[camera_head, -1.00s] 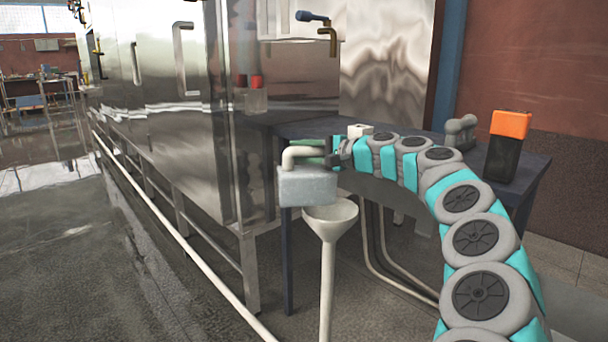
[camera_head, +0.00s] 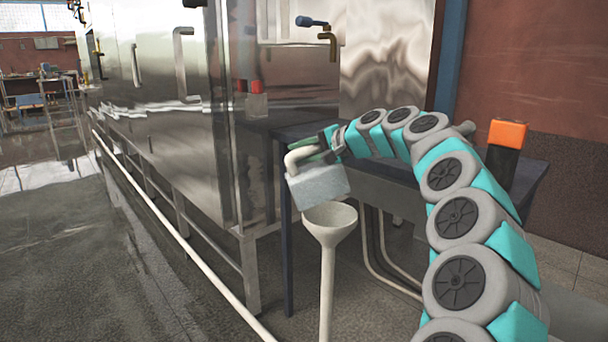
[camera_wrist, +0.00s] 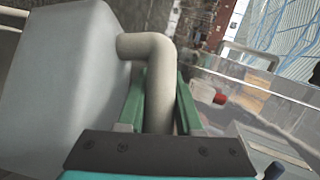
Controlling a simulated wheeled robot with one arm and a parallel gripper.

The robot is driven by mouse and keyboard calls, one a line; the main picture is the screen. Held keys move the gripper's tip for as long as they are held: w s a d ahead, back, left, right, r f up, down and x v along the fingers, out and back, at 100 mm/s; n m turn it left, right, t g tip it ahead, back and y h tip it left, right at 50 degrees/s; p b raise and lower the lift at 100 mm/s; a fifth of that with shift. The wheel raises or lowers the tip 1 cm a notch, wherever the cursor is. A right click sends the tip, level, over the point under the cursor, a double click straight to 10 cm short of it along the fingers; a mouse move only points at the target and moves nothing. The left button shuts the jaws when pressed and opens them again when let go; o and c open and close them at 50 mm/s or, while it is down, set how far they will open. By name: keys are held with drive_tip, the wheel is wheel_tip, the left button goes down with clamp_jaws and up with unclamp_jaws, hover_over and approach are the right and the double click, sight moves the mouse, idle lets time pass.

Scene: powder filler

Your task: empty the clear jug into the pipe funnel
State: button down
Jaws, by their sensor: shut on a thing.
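The clear jug (camera_head: 319,186) is a pale, translucent box with a cream bent handle (camera_head: 303,157). My gripper (camera_head: 318,152) is shut on the handle. In the wrist view the green fingers (camera_wrist: 158,105) lie on both sides of the handle (camera_wrist: 150,50), and the jug body (camera_wrist: 62,75) fills the left. The jug is tilted in the head view, above the cream pipe funnel (camera_head: 330,216). Its lower right part is just over the funnel's rim. I cannot see any contents or whether anything is pouring.
A dark table (camera_head: 530,172) behind my arm holds an orange and black object (camera_head: 505,147) and a partly hidden grey one. A large steel machine (camera_head: 160,120) stands on the left. A brass tap (camera_head: 327,38) is above.

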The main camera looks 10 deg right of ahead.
drive_tip(key=n+h, duration=0.1)
drive_tip(key=r+n+h+p, duration=0.1)
drive_tip(key=h, duration=0.1)
drive_tip(key=shift+r+g, duration=0.25)
drive_tip(key=shift+g, duration=0.05)
drive_tip(key=h, duration=0.1)
drive_tip(key=r+n+h, duration=0.1)
drive_tip(key=shift+h, duration=0.3)
drive_tip(key=n+h, duration=0.1)
drive_tip(key=r+n+h, duration=0.1)
drive_tip(key=h, duration=0.1)
drive_tip(key=shift+r+h, duration=0.15)
drive_tip(key=shift+h, duration=0.15)
drive_tip(key=shift+r+n+h, duration=0.45)
drive_tip(key=shift+n+h, duration=0.15)
drive_tip(key=shift+h, duration=0.3)
